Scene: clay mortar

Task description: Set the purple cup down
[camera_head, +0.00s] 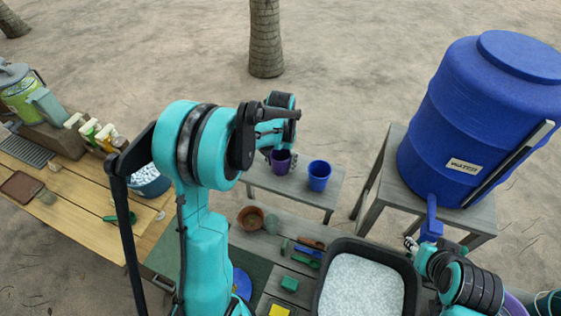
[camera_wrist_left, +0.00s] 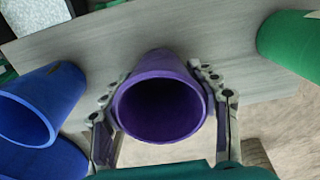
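The purple cup (camera_head: 281,162) is over the small grey bench (camera_head: 332,178), left of a blue cup (camera_head: 319,176). My left gripper (camera_head: 266,152) reaches it from above, largely hidden by my own arm. In the left wrist view the purple cup (camera_wrist_left: 160,104) is upright, its dark open mouth facing the camera. The two fingers of the left gripper (camera_wrist_left: 165,115) lie close against its opposite sides and look shut on it. Whether its base touches the bench cannot be told. My right gripper (camera_head: 412,246) is near the water barrel's tap; its fingers are too small to read.
The blue cup (camera_wrist_left: 42,103) stands close on the left in the wrist view, a green cylinder (camera_wrist_left: 292,45) at the right. The blue water barrel (camera_head: 470,120) is on a stand at right. A black tray of white granules (camera_head: 365,285) sits in front.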

